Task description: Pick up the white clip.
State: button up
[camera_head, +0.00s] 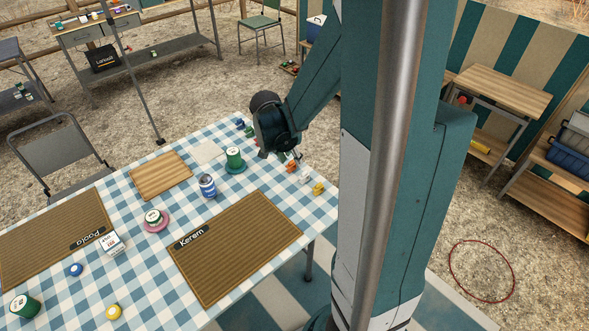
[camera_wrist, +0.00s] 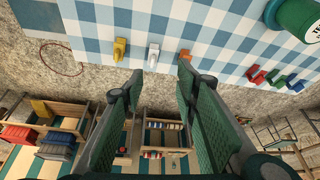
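The white clip (camera_head: 304,178) lies on the blue-and-white checked tablecloth near the table's right edge, between a yellow clip (camera_head: 318,188) and an orange clip (camera_head: 292,167). In the wrist view the white clip (camera_wrist: 153,56) is just beyond the fingertips, in line with the gap between them. My gripper (camera_wrist: 157,82) is open, its two green fingers apart with nothing between them. In the head view my gripper (camera_head: 275,145) hangs over the far right part of the table, up and left of the white clip. Its fingertips are hard to make out there.
Red and green clips (camera_wrist: 264,76) lie beyond the orange one. A green can (camera_head: 234,156) on a green saucer and a blue can (camera_head: 208,185) stand left of the clips. The placemat marked Kerem (camera_head: 235,250) lies nearer. The cloth around the white clip is bare.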

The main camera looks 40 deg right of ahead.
jog(key=m+g, duration=0.1)
jog(key=m, duration=0.1)
send_near(305, 172)
jog(key=x, duration=0.2)
jog(key=shift+d+f+b, duration=0.25)
jog(key=shift+b, duration=0.1)
jog(key=shift+b+x, duration=0.35)
jog(key=shift+x, duration=0.95)
jog(key=shift+b+x, duration=0.95)
jog(key=shift+x, duration=1.65)
jog(key=shift+w+a, duration=0.1)
jog(key=shift+c, duration=0.3)
jog(key=c, duration=0.7)
